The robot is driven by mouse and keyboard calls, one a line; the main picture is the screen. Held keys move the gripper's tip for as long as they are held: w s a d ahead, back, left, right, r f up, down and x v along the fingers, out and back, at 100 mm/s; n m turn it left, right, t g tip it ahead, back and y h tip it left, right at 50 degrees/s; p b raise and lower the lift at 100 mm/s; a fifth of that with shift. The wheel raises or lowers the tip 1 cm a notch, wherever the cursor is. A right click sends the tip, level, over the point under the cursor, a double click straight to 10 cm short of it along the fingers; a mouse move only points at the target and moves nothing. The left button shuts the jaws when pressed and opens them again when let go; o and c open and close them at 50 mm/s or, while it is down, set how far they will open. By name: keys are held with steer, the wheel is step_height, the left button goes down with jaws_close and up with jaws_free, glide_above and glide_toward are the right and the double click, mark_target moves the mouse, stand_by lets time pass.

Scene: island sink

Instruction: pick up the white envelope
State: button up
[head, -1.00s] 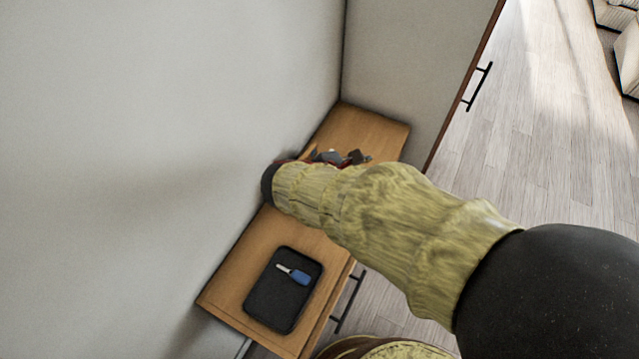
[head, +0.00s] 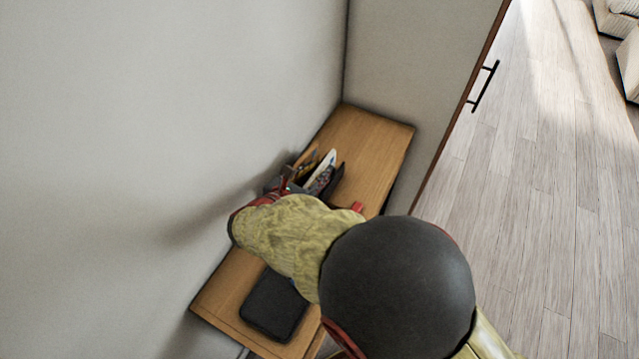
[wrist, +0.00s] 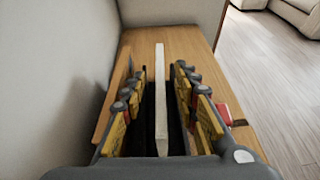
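The white envelope (head: 323,169) stands upright in a dark holder (head: 338,177) on the wooden tabletop. In the wrist view the envelope (wrist: 160,85) appears edge-on as a thin white strip. My gripper (wrist: 160,97) is open, with one finger on each side of the envelope and a visible gap to both. In the head view my gripper (head: 285,183) is at the near side of the holder, mostly hidden by my arm. The wrist view does not make clear how deep the fingers reach.
A wall runs close along the left. A black tray (head: 270,312) lies at the near end of the table (head: 368,140). A small red object (head: 357,207) is right of the holder. Other items (head: 306,160) stand beside the envelope. The far tabletop is clear.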

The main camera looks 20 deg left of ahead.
steer(key=shift+x, duration=1.05)
steer(key=shift+c, duration=0.4)
jaws_close()
